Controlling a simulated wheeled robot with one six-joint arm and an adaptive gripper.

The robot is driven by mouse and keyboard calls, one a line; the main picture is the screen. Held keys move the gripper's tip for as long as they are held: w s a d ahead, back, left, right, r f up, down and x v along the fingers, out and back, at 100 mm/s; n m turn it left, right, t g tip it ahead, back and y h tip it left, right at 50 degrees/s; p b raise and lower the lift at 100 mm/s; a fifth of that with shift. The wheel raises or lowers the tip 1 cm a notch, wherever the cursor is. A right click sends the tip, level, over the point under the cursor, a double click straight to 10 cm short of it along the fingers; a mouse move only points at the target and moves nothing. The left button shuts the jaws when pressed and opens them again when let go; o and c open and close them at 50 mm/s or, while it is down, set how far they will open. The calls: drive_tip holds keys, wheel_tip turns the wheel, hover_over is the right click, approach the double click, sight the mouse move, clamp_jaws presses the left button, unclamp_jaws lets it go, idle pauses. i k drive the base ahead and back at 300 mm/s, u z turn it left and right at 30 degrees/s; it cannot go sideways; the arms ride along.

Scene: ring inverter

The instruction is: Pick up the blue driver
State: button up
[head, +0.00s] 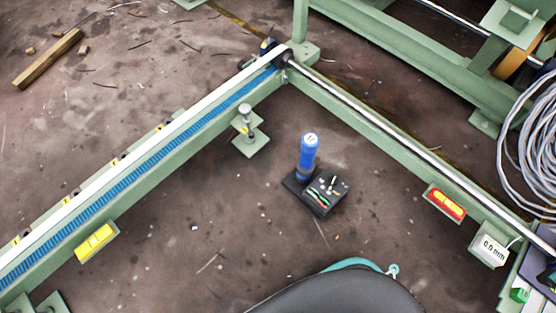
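The blue driver (308,151) stands upright in the head view, a little right of the middle. Its lower end meets a black block (322,203) on the brown floor, which also carries several small items in green, red and white. Whether it sits in the block or just behind it I cannot tell. My gripper is not in view. Nothing touches the driver from above.
Green frame beams run along the left (120,189) and right (375,130) and meet behind the driver. A green foot plate (251,147) stands left of it. A cable coil (535,135) lies far right. The floor around the block is mostly clear.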

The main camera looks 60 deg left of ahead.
sight(310, 141)
drive_tip(key=u, duration=3.1)
drive_tip(key=k, duration=0.45)
drive_tip(key=u, duration=0.3)
